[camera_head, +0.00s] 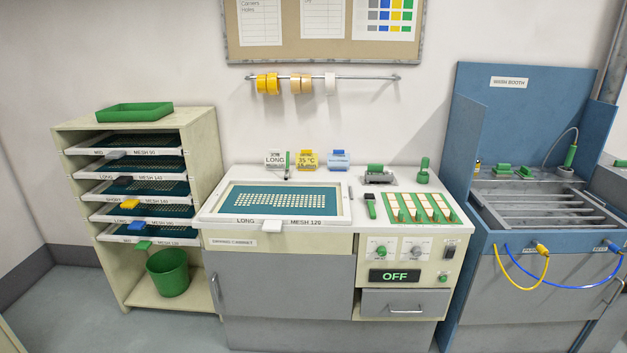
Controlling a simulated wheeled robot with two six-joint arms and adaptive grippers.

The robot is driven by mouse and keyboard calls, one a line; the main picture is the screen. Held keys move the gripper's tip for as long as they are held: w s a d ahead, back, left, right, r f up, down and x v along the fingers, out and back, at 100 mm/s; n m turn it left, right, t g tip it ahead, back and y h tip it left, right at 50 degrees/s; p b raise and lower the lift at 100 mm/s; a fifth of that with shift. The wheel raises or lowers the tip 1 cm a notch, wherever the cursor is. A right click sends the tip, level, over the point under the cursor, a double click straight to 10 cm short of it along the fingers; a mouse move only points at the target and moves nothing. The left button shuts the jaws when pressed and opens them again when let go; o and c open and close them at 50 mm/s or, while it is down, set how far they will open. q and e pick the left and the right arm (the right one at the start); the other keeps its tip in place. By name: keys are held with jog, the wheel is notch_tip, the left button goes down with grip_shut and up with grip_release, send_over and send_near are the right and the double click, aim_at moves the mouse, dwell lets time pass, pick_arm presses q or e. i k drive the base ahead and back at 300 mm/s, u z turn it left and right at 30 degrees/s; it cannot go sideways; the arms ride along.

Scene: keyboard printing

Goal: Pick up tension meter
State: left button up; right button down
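No label marks the tension meter. A small dark grey device with a green top (377,175) stands at the back of the drying cabinet's white top and may be it, but it is too small to tell. A green knobbed tool (423,168) stands upright to its right. A small green-handled tool (371,205) lies in front of it. A framed screen (276,220) marked LONG and MESH 120 lies on the left of the same top. Neither of my grippers shows in the head view.
A rack (205,150) of framed screens stands left, with a green bin (168,272) low inside. A green-slotted tray (418,208) sits right on the cabinet top. A blue wash booth (510,90) with yellow and blue hoses stands far right. Tape rolls (267,84) hang above.

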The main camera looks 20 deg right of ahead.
aim_at(375, 171)
jog(key=u, duration=0.05)
jog(key=i, duration=1)
jog(key=z, duration=0.45)
jog(key=i, duration=0.95)
jog(key=z, duration=0.7)
